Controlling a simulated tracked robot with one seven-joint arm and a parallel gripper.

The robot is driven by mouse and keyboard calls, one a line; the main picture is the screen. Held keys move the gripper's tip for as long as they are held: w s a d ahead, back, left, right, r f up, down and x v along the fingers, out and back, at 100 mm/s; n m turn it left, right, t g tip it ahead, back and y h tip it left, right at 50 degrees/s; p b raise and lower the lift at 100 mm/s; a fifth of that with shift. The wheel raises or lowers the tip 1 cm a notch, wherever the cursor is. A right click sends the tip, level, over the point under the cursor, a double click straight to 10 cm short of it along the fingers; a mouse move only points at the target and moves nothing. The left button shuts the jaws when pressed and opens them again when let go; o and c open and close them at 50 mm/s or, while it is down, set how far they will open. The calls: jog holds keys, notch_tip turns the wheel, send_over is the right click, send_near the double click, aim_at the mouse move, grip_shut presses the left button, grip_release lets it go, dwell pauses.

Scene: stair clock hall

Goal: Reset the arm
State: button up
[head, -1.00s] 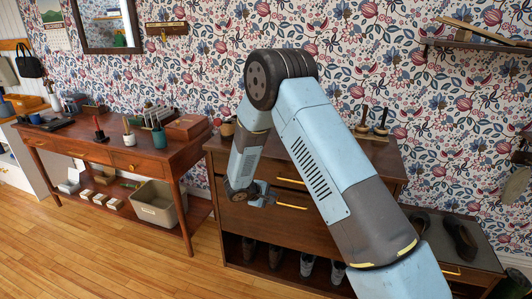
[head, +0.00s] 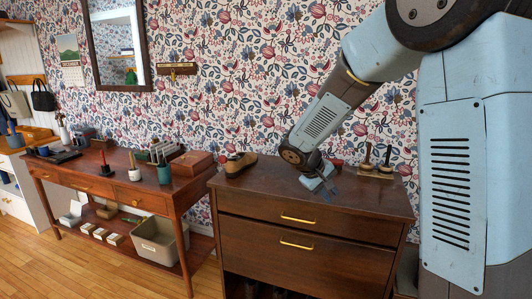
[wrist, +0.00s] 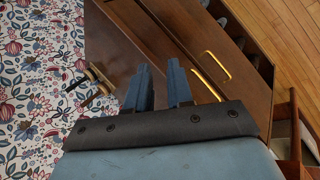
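My gripper (head: 320,186) hangs at the end of my blue and dark-grey arm, over the top of the dark wooden cabinet (head: 310,225) in the head view. In the wrist view my gripper (wrist: 160,70) shows two blue fingers with a gap between them and nothing held. The cabinet's front with brass handles (wrist: 215,65) lies beyond the fingers there. Whether the fingertips touch the cabinet top cannot be told.
A brown shoe (head: 238,165) stands on the cabinet's left end, and a wooden stand with two upright pegs (head: 376,166) at its back right. A side table (head: 110,178) with pots and boxes stands left. A grey bin (head: 160,243) is beneath it. Wooden floor is open at front left.

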jog(key=s+d+r+m+y, duration=0.1)
jog(key=s+r, duration=0.3)
jog(key=s, duration=0.5)
jog(key=s+d+r+m+t+y, duration=0.1)
jog(key=s+d+r+m+y, duration=0.1)
jog(key=s+r, duration=0.3)
jog(key=s+d+r+m+t+y, duration=0.1)
jog(key=s+r+m+y, duration=0.1)
jog(key=s, duration=1.2)
jog(key=shift+d+r+y, duration=0.35)
jog(key=shift+r+y, duration=0.25)
jog(key=shift+r, duration=0.55)
jog(key=shift+s, duration=0.1)
